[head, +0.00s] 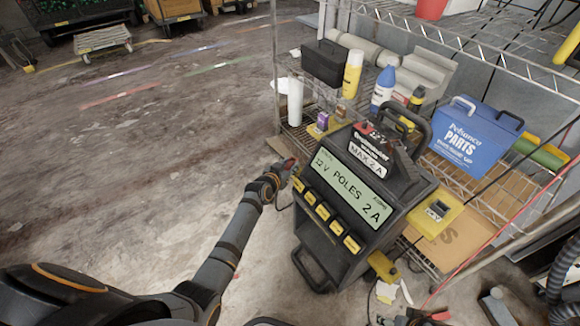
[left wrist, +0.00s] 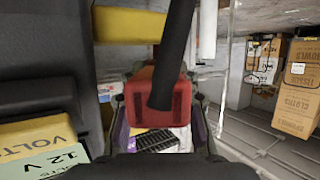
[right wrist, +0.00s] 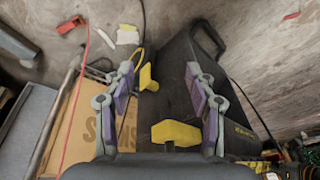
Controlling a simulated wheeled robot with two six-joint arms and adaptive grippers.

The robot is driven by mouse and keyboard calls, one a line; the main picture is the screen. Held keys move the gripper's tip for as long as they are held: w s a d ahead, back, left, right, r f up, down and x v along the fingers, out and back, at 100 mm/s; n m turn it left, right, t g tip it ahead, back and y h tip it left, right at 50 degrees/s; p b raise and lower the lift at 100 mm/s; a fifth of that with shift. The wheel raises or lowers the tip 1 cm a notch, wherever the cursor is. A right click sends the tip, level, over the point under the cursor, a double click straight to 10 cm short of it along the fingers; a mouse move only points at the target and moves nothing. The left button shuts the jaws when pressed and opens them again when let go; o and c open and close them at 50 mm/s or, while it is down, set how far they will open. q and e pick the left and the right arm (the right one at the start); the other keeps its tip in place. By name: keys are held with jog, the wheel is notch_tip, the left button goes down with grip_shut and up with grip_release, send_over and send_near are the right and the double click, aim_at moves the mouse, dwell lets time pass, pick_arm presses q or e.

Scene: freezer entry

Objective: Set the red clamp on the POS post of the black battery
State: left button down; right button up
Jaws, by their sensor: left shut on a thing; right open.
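My left gripper (head: 284,172) is beside the left edge of the black charger unit (head: 338,190). In the left wrist view it is shut on the red clamp (left wrist: 147,101), with purple finger pads on both sides. The clamp's black cable (left wrist: 175,60) crosses in front of it. My right gripper (right wrist: 161,80) is open and empty in the right wrist view, over the dark casing and a yellow part (right wrist: 175,132).
A cardboard box (head: 452,240) lies lower right. The left floor is open.

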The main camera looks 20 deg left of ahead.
aim_at(289, 165)
pick_arm(q)
notch_tip(289, 165, up, 8)
jog(key=p, duration=0.2)
jog(key=shift+f+p, duration=0.1)
jog(key=shift+p, duration=0.3)
jog(key=shift+r, duration=0.35)
pick_arm(e)
jog(key=r, duration=0.1)
jog(key=d+r+g, duration=0.1)
jog(key=r+g+h, duration=0.1)
jog(key=shift+s+d+r, duration=0.1)
jog(key=shift+s+d, duration=0.25)
jog(key=shift+d, duration=0.05)
pick_arm(q)
jog(key=shift+r+p, duration=1.95)
jog(key=shift+p, duration=0.2)
pick_arm(e)
jog(key=shift+r, duration=2.1)
pick_arm(q)
jog(key=shift+r, duration=0.1)
